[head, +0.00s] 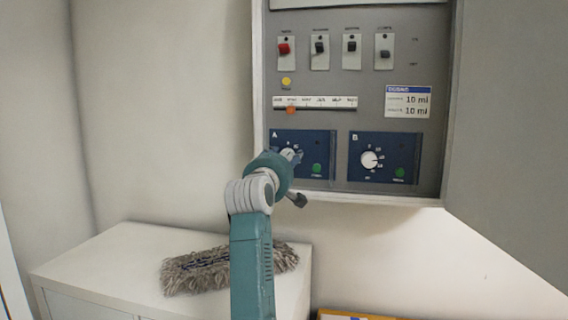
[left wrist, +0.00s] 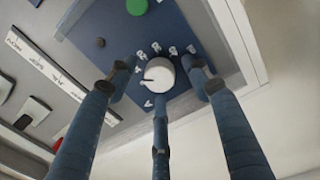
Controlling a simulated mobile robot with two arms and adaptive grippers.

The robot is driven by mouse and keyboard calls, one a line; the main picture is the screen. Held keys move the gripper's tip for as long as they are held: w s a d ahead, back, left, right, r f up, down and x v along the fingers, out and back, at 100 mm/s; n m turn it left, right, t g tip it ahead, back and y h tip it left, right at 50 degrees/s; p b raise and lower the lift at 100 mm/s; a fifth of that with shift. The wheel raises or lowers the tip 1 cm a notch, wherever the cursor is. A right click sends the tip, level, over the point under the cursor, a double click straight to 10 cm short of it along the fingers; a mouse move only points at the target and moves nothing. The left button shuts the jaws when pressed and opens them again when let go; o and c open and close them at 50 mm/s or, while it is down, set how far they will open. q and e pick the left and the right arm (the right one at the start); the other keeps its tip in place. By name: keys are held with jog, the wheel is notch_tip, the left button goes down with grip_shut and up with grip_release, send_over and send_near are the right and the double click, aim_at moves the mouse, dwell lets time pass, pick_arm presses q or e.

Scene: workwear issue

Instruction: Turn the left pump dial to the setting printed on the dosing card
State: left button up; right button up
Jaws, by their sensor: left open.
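The left pump dial (head: 287,152) is a white knob on the blue panel marked A, partly hidden by my left gripper (head: 293,157). In the left wrist view the dial (left wrist: 159,75) has a dark mark at its left edge, with printed numbers around part of it. The fingers of my left gripper (left wrist: 158,80) are spread open around the dial in that view; a gap shows at the sides, and contact cannot be told. My right gripper is not in view.
The right dial (head: 370,160) is on panel B. Green buttons (head: 317,169) sit beside the dials. Several switches (head: 352,47) and a slider with an orange knob (head: 291,110) are above. A mop head (head: 205,268) lies on a white cabinet (head: 100,262) below.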

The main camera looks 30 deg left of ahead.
pick_arm(q)
jog(key=v, duration=1.2)
jog(key=shift+d+f, duration=0.1)
